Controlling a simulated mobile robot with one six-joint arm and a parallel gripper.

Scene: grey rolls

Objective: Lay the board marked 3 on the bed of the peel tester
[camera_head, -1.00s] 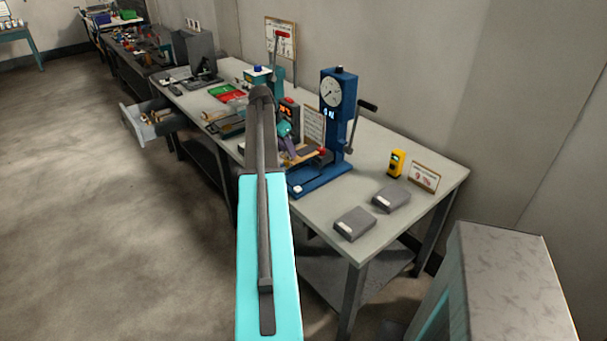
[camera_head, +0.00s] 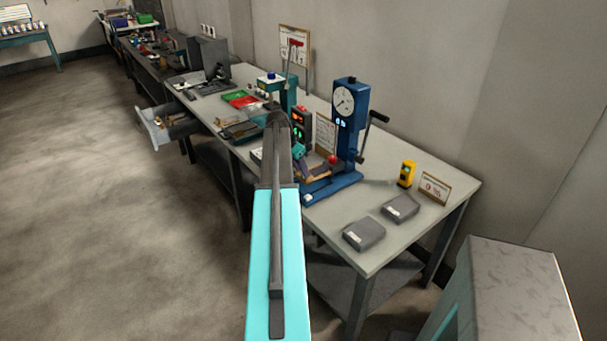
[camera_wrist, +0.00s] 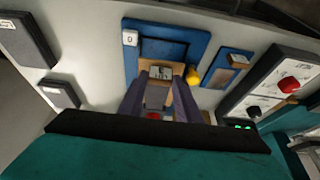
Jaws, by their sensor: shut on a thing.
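My gripper (camera_wrist: 160,100) is shut on a tan board (camera_wrist: 155,100) with a pale label at its far end; the mark on it is too small to read. In the head view the board (camera_head: 318,174) is a small tan strip beside the column of the blue peel tester (camera_head: 346,130). The tester's blue bed (camera_head: 337,188) lies below and in front of it. In the wrist view the board overlaps the blue bed (camera_wrist: 135,65); I cannot tell whether they touch. My arm hides part of the bench left of the tester.
Two grey boxes (camera_head: 364,235) (camera_head: 400,208), a yellow meter (camera_head: 406,173) and a small sign (camera_head: 434,188) stand right of the tester. A box with lit displays (camera_head: 300,125) and an upright notice (camera_head: 325,136) are close behind my gripper. An open drawer (camera_head: 165,125) juts out left.

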